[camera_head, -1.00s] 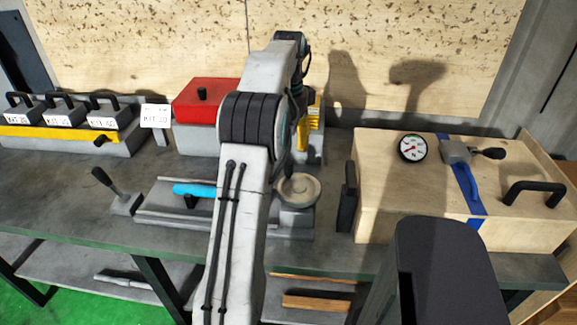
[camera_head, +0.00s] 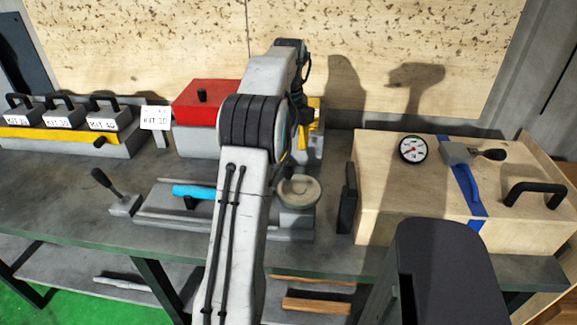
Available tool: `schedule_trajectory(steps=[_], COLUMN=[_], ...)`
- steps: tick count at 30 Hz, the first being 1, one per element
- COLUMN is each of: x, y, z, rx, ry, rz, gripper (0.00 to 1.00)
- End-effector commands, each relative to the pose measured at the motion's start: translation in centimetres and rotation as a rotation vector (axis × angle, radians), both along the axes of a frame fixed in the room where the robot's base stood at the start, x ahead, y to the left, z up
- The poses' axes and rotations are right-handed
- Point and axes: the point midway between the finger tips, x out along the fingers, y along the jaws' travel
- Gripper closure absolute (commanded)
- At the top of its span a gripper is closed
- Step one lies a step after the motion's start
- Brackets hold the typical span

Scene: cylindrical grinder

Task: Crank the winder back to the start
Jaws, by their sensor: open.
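A round pale wheel (camera_head: 301,192) sits on the right end of a low grey fixture (camera_head: 160,206) on the bench, partly behind my arm. A blue bar with a black knob lies on that fixture. A grey block with a black-knobbed lever (camera_head: 490,154) sits on a blue strap (camera_head: 466,185) on the wooden box at right. I cannot tell for sure which of these is the winder. My arm rises in the middle and bends over at the top. Its end goes down behind the elbow, so my gripper's fingers are hidden.
A red-lidded box (camera_head: 205,98) stands behind the fixture, next to a card (camera_head: 156,117). Several handled kit blocks (camera_head: 65,113) stand in a rack at left. The wooden box (camera_head: 390,205) with a dial gauge (camera_head: 413,149) fills the right. Bare bench (camera_head: 60,190) shows at left.

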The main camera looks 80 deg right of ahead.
Motion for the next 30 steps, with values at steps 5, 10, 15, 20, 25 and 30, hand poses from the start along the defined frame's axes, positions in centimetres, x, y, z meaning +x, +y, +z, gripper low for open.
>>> schedule_trajectory(steps=[5,10,15,20,25,30], x=[0.0,0.0,0.0,0.0,0.0,0.0], y=[0.1,0.1,0.1,0.0,0.0,0.0], z=[-2.5,-4.4,-5.5,-5.9,-6.0,-5.9], rx=[0.002,0.002,0.001,0.0,0.0,0.0], ry=[0.0,0.0,0.0,0.0,0.0,0.0], rz=[0.001,0.002,0.003,0.003,0.003,0.003], gripper=[0.52,0.52,0.52,0.52,0.52,0.56])
